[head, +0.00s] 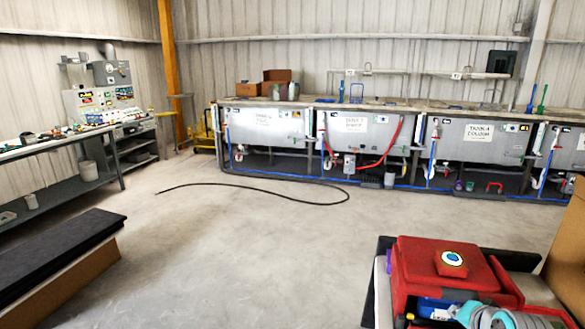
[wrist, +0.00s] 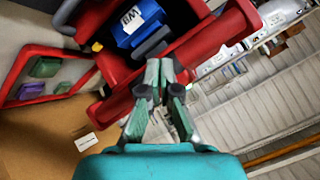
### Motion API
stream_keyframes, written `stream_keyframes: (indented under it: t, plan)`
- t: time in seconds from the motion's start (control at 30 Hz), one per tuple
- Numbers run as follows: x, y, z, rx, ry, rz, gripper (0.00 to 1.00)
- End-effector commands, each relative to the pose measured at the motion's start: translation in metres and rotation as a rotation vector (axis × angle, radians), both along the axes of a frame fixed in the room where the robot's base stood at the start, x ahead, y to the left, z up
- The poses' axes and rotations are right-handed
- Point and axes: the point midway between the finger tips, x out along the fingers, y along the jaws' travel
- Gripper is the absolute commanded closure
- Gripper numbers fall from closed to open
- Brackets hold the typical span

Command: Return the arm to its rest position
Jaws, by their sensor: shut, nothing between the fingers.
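My gripper (wrist: 159,75) shows in the wrist view with its green-faced fingertips together and nothing between them. Its teal body fills the bottom of that view. Behind the fingertips in that view is a red container (wrist: 213,36), and a blue item (wrist: 135,22) with a white label lies by it. I cannot tell the gap between the fingertips and the red container. In the head view my gripper cannot be made out clearly; only teal and grey parts show at the bottom right edge, beside a red toolbox (head: 443,258).
A row of grey labelled tanks (head: 350,131) stands along the back wall. A bench (head: 50,150) stands at the left, and a dark-topped box (head: 50,258) is at the lower left. A black hose (head: 265,190) lies on the otherwise clear floor (head: 240,240).

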Motion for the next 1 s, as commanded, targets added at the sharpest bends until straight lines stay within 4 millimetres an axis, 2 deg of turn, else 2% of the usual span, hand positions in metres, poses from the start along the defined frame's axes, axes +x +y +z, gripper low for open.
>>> stream_keyframes:
  t: [0.03,0.2,0.5,0.73,1.0]
  plan:
    - [-0.008,0.011,-0.020,-0.007,0.001,0.012,1.00]
    - [-0.033,0.040,-0.069,-0.053,-0.030,0.048,1.00]
    - [-0.095,0.088,-0.134,-0.144,-0.082,0.112,1.00]
    - [-0.155,0.122,-0.167,-0.221,-0.119,0.164,1.00]
    - [-0.233,0.155,-0.185,-0.319,-0.163,0.229,1.00]
